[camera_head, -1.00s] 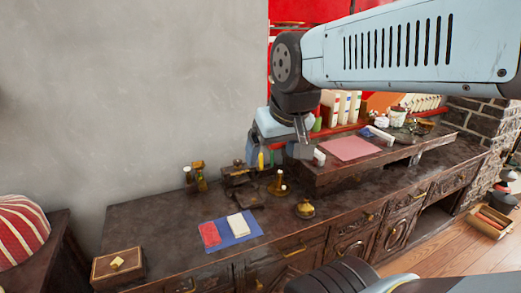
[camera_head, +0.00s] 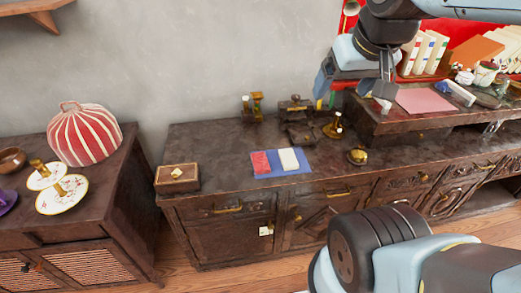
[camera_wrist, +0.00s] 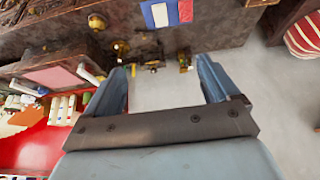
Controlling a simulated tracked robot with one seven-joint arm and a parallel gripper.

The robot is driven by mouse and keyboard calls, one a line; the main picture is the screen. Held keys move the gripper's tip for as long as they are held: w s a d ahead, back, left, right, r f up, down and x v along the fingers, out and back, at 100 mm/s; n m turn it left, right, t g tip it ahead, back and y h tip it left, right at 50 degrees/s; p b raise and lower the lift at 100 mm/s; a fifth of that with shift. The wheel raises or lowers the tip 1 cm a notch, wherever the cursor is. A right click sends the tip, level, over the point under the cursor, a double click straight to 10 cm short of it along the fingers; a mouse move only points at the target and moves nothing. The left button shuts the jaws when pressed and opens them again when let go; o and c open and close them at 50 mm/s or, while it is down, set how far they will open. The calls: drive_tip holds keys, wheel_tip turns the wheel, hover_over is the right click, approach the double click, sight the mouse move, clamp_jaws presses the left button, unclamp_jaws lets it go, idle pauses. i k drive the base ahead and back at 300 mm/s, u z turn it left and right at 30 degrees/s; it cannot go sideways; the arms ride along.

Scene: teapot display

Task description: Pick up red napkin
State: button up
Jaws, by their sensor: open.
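The red napkin (camera_head: 261,162) lies flat on the left part of a blue mat (camera_head: 282,172), beside a white folded cloth (camera_head: 289,159), on the dark wooden cabinet top. In the wrist view the red napkin (camera_wrist: 185,11) shows at the top edge, partly cut off. My gripper (camera_head: 380,93) is up in the air, to the right of the napkin and higher in the head view. It is open and empty. In the wrist view its two fingers (camera_wrist: 163,72) are spread wide, with nothing between them.
A wooden box (camera_head: 177,178) sits left of the mat. Brass objects (camera_head: 333,128) and a small bell-like item (camera_head: 357,156) stand behind and right. A raised shelf with a pink sheet (camera_head: 424,100) is at right. A striped red dome (camera_head: 85,135) is on the left cabinet.

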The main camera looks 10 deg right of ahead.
sight(262, 165)
drive_tip(key=u, duration=1.1)
drive_tip(key=i, duration=0.1)
drive_tip(key=z, duration=2.85)
drive_tip(key=k, duration=1.05)
drive_tip(key=u, duration=0.65)
drive_tip(key=i, duration=1)
drive_tip(key=u, duration=0.05)
